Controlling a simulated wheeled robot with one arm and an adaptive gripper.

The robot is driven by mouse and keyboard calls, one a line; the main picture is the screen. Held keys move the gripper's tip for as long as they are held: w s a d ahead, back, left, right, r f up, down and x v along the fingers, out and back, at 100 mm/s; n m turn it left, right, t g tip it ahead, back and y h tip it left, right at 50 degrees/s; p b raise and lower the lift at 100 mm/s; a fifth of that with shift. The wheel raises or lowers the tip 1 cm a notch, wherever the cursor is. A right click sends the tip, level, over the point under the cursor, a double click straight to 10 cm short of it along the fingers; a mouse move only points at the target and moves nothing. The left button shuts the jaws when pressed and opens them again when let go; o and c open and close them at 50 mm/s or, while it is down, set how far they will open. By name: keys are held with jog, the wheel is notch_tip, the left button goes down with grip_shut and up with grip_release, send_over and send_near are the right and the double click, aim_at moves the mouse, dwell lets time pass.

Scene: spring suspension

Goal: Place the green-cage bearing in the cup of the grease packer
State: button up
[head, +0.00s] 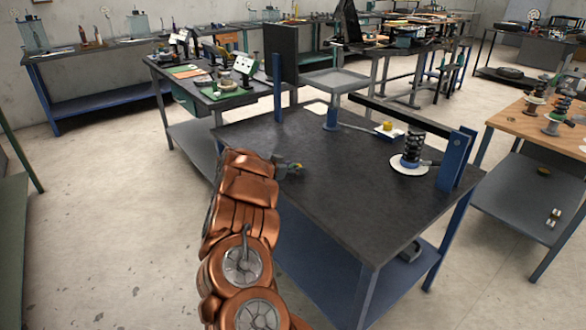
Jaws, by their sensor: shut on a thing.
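My gripper (288,170) is at the end of my copper arm, over the left edge of the dark-topped table (330,190). It is shut on a small yellowish thing (298,165), mostly hidden by the fingers. I cannot tell whether this is the green-cage bearing. No grease packer cup can be made out for certain. A small yellow item on a white pad (388,134) sits at the table's back, apart from my gripper.
A black coil spring (412,148) stands on a white disc near blue posts (453,160) at the table's right. A bench with green mats (222,94) stands behind left. A wooden-topped table (535,118) is at right. The dark table's middle and front are clear.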

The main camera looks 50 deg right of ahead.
jog(key=o, duration=1.3)
jog(key=shift+f, duration=0.1)
jog(key=shift+a, duration=0.1)
jog(key=b+v, duration=0.1)
jog(key=v, duration=1.1)
jog(key=shift+r, duration=0.2)
